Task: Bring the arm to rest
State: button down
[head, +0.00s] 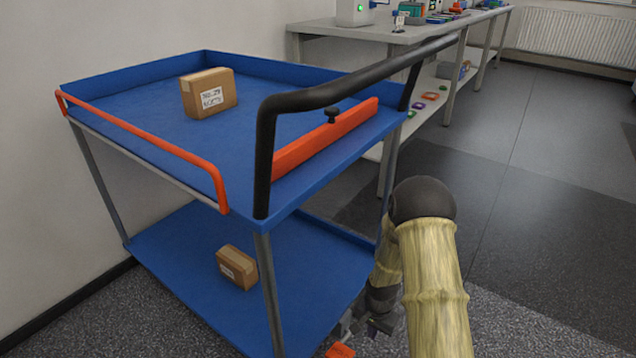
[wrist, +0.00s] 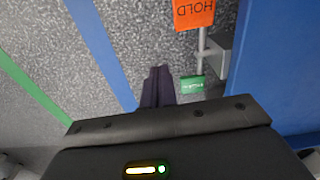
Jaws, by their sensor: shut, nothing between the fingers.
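My gripper is low in front of the cart in the head view, partly hidden beside my arm links. In the wrist view my gripper (wrist: 158,72) has its dark fingers together with nothing between them, above the grey speckled floor. My arm (head: 432,270) hangs down at the right side of the blue cart (head: 150,262). An orange tag (wrist: 194,12) reading HOLD and a green tag (wrist: 192,84) sit close to the fingers on a grey metal fitting (wrist: 215,50).
The cart has a black handle (head: 345,85), an orange rail (head: 140,135) and an orange bar (head: 325,138). One cardboard box (head: 208,93) is on its top shelf, another (head: 237,268) on the lower. A workbench (head: 370,32) stands behind. Open floor (head: 540,190) lies to the right.

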jog(key=s+r+n+p, duration=0.2)
jog(key=s+r+p, duration=0.2)
jog(key=r+p, duration=1.3)
jog(key=s+r+n+t+p, duration=0.1)
jog(key=s+r+p, duration=0.4)
jog(key=r+p, duration=1.2)
jog(key=s+r+n+t+p, duration=0.1)
jog(key=s+r+n+p, duration=0.2)
jog(key=r+p, duration=1.4)
notch_tip(320, 180, up, 27)
jog(key=shift+s+f+n, duration=0.1)
jog(key=shift+s+n, duration=0.3)
jog(key=shift+s, duration=0.85)
jog(key=shift+d, duration=0.1)
